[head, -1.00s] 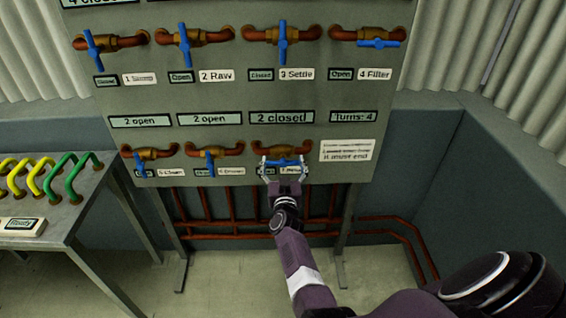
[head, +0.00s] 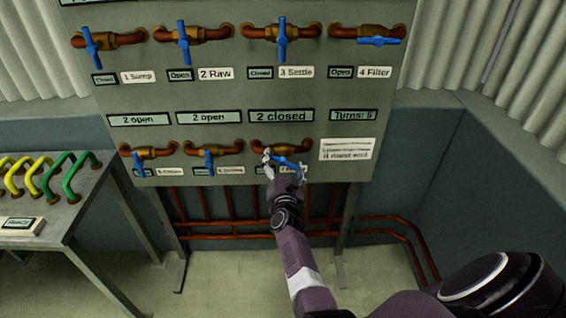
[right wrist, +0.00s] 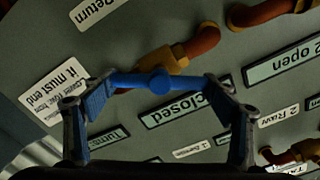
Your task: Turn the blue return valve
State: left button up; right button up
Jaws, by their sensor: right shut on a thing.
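The blue handle of the return valve (head: 287,161) is in the lower row of the panel, third from left, on a brass body with copper pipe. It sits tilted, its right end lower. My right gripper (head: 284,164) is shut on this handle, a finger at each end. In the right wrist view the blue handle (right wrist: 160,81) spans between the two fingers of my gripper (right wrist: 162,86). A white "Return" label (right wrist: 95,12) shows there; in the head view my gripper partly covers it. My left gripper is not in view.
The panel (head: 220,90) holds several other blue-handled valves, such as the settle valve (head: 282,42). A "Turns" display (head: 353,116) and a "2 closed" display (head: 282,116) sit above. A bench (head: 70,215) with green and yellow handles stands at left.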

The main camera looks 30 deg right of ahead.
jog(key=m, duration=0.2)
jog(key=shift+m+b, duration=0.3)
jog(key=shift+m, duration=0.1)
jog(key=shift+m+b, duration=0.35)
jog(key=shift+m, duration=1.15)
jog(key=o, duration=1.2)
jog(key=shift+w+f, duration=0.1)
jog(key=shift+c, duration=0.2)
